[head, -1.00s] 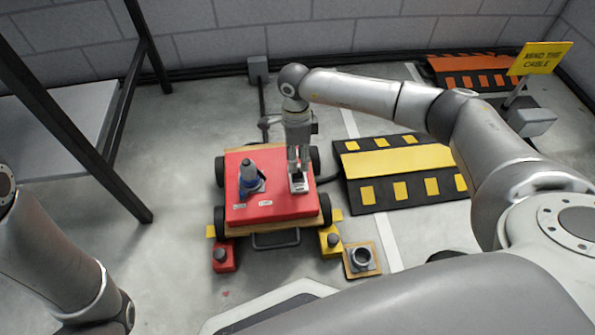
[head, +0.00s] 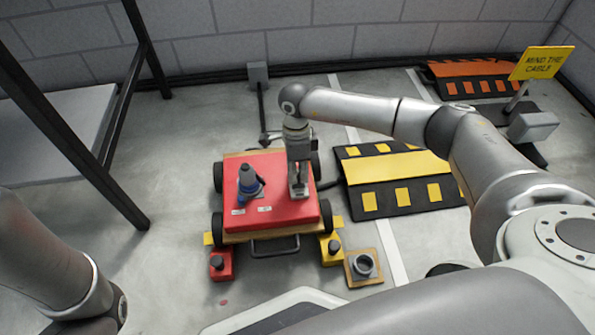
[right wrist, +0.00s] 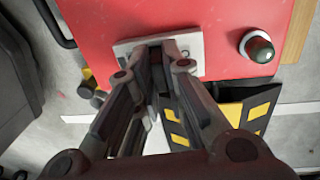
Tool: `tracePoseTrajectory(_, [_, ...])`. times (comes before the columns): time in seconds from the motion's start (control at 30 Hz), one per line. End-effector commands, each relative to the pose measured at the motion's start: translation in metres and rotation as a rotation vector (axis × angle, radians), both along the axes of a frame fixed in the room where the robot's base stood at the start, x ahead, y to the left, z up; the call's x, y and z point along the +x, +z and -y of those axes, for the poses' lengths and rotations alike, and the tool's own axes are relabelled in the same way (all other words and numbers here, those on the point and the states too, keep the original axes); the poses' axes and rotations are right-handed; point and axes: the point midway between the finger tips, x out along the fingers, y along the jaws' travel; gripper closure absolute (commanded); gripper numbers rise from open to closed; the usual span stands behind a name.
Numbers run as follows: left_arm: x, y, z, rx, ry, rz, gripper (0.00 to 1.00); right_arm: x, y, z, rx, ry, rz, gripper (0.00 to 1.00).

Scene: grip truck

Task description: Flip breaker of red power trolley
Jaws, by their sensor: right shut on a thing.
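The red power trolley (head: 285,215) stands on the floor in the middle of the head view, with black wheels and a front handle. Its red top also fills the upper part of the right wrist view (right wrist: 210,25). The breaker's pale plate (right wrist: 124,48) lies on this top, at its right side in the head view. My right gripper (right wrist: 163,50) points down at the plate, its fingers shut on the breaker's switch, which they mostly hide. In the head view, my right gripper (head: 298,190) is over the plate. My left gripper is out of view; only its arm shows at lower left.
A blue-grey plug (head: 249,182) stands on the trolley top. A dark green button (right wrist: 260,48) shows beside the plate. Red (head: 221,264) and yellow (head: 331,250) blocks sit at the front wheels. A cable ramp (head: 400,180) lies right, a metal table (head: 60,130) left.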

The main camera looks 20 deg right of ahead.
Motion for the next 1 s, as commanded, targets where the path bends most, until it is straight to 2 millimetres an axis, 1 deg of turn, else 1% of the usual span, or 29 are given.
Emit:
tracePoseTrajectory(0.17, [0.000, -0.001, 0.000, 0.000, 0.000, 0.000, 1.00, 0.001, -0.001, 0.000, 0.002, -0.001, -0.011, 1.00])
tracePoseTrajectory(0.37, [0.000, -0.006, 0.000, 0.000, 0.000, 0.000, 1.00, 0.006, -0.003, 0.001, 0.023, -0.003, -0.090, 1.00])
tracePoseTrajectory(0.57, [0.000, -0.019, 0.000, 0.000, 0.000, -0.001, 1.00, 0.010, -0.006, 0.003, 0.050, -0.003, -0.189, 1.00])
tracePoseTrajectory(0.8, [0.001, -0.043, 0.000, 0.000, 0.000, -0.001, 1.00, 0.015, -0.010, 0.004, 0.082, -0.003, -0.299, 1.00])
tracePoseTrajectory(1.0, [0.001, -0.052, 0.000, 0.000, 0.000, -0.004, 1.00, 0.016, -0.008, 0.005, 0.100, -0.001, -0.349, 1.00])
